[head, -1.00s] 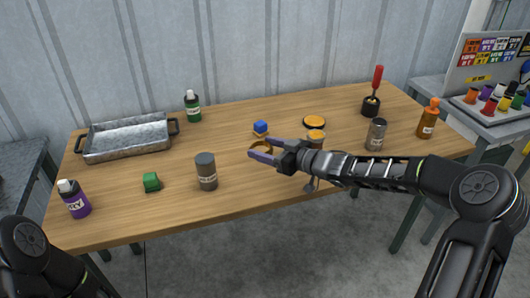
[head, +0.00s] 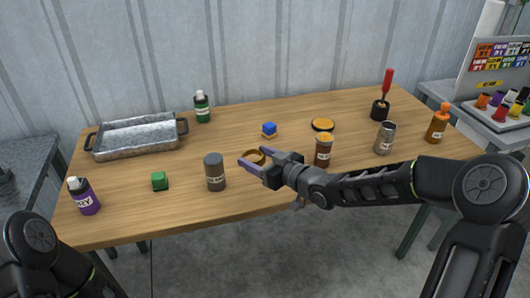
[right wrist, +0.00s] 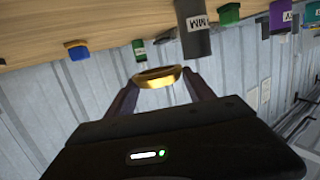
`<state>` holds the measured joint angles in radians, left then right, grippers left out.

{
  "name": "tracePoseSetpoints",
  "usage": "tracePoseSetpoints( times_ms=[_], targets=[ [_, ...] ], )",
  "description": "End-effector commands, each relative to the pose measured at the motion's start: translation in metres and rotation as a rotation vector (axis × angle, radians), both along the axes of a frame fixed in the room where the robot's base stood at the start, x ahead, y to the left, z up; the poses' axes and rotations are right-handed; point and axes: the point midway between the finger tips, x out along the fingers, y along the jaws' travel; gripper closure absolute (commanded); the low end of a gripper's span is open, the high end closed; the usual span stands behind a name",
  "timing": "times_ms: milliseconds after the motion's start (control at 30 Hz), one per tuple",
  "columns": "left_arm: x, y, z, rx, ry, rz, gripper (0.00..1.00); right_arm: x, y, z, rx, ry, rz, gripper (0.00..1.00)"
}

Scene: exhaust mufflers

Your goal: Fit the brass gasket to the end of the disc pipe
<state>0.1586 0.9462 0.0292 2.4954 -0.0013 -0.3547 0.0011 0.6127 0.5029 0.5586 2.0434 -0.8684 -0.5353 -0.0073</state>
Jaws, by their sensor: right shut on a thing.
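My right gripper (head: 252,160) is shut on the brass gasket (head: 254,156), a gold-brown ring, held above the middle of the table. The right wrist view also shows the gasket (right wrist: 158,77) between the fingers. A dark grey cylinder (head: 214,172) with a label stands upright just left of the gripper, apart from the gasket. The same cylinder (right wrist: 193,28) shows in the right wrist view, its label partly reading "MM". A shiny grey cylinder (head: 385,138) and a brown one with an orange top (head: 323,150) stand to the right. I cannot tell which is the disc pipe. My left gripper is out of view.
On the wooden table (head: 270,196) are a metal tray (head: 135,153), purple bottle (head: 86,199), green bottle (head: 202,110), green block (head: 160,181), blue block (head: 269,129), orange disc (head: 322,125), red-handled tool (head: 384,95) and orange bottle (head: 437,125). The front middle is clear.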

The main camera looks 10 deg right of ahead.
Motion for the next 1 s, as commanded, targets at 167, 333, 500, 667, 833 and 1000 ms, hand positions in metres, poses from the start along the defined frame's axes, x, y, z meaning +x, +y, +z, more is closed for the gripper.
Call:
tracePoseSetpoints(
  times_ms=[167,333,500,667,833,1000],
  targets=[
    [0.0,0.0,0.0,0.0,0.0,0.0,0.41,-0.015,-0.009,-0.019,0.002,0.005,-0.178,0.79],
    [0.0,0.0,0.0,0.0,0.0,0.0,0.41,-0.04,-0.043,-0.057,-0.001,0.009,-0.414,0.79],
    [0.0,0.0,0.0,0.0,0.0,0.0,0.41,-0.057,-0.066,-0.075,-0.001,0.002,-0.529,0.79],
    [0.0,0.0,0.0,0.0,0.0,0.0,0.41,-0.059,-0.07,-0.077,0.0,-0.001,-0.547,0.79],
    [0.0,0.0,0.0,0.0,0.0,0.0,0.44,-0.059,-0.07,-0.077,0.001,-0.001,-0.545,0.79],
    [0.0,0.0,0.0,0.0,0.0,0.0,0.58,-0.059,-0.069,-0.076,0.001,-0.001,-0.544,0.79]
  ],
)
